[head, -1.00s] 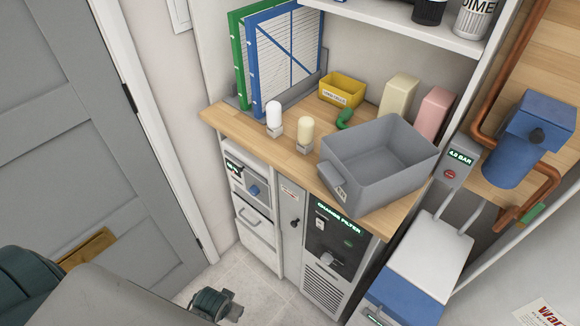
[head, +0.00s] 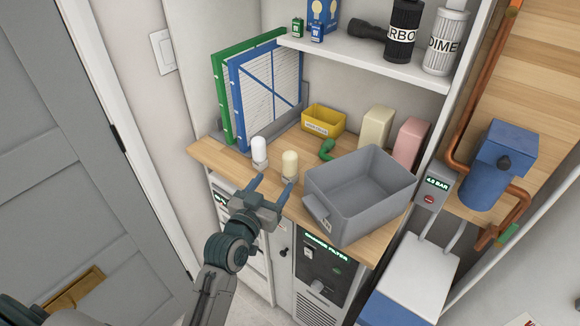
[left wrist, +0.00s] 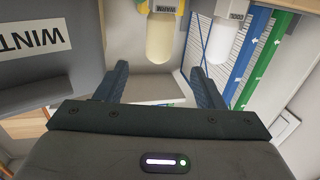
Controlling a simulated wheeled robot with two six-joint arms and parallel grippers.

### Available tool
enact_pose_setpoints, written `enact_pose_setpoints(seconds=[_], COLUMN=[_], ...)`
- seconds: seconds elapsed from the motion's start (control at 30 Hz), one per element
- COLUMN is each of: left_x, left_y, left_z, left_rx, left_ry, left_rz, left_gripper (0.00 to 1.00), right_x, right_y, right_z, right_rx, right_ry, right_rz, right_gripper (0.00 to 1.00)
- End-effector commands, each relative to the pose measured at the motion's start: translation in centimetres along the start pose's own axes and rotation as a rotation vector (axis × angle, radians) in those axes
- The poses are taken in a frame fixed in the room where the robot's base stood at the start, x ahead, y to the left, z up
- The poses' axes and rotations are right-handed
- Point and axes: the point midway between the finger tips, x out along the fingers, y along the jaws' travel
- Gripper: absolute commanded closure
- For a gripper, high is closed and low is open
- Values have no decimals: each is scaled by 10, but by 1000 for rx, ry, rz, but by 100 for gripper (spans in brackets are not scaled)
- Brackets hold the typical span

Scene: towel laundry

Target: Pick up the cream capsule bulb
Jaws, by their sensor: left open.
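The cream capsule bulb (head: 290,161) stands upright in a small base on the wooden counter. It also shows in the left wrist view (left wrist: 160,42), with its base marked "WARM". A white capsule bulb (head: 259,149) stands just left of it in the head view. My left gripper (head: 272,182) is open and empty, in front of the counter's edge and just short of the cream bulb. In the left wrist view the cream bulb appears between and beyond the two fingertips. My right gripper is not in view.
A grey bin (head: 347,222) stands close to the right of the cream bulb. A green curved piece (head: 326,150) and a yellow box (head: 322,121) are behind it. Blue and green framed filters (head: 236,100) stand at the left back. A shelf (head: 365,62) hangs above.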

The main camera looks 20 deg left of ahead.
Motion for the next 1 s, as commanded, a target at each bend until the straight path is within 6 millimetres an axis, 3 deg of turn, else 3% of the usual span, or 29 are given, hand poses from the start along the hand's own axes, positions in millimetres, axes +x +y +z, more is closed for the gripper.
enact_pose_setpoints(seconds=[0.3, 0.53, 0.8, 1.0], left_x=[47, 64, 101, 107], left_y=[0, 0, 2, 2], left_z=[-4, -5, -3, -1], left_rx=[0, -1, -1, -1], left_ry=[9, 6, 6, 6], left_rz=[-2, -1, -1, -1], left_gripper=[38, 38, 38, 38], right_x=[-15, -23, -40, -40], right_y=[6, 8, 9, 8], right_z=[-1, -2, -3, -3], right_rx=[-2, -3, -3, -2], right_ry=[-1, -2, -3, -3], right_rz=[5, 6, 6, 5], right_gripper=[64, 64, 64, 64])
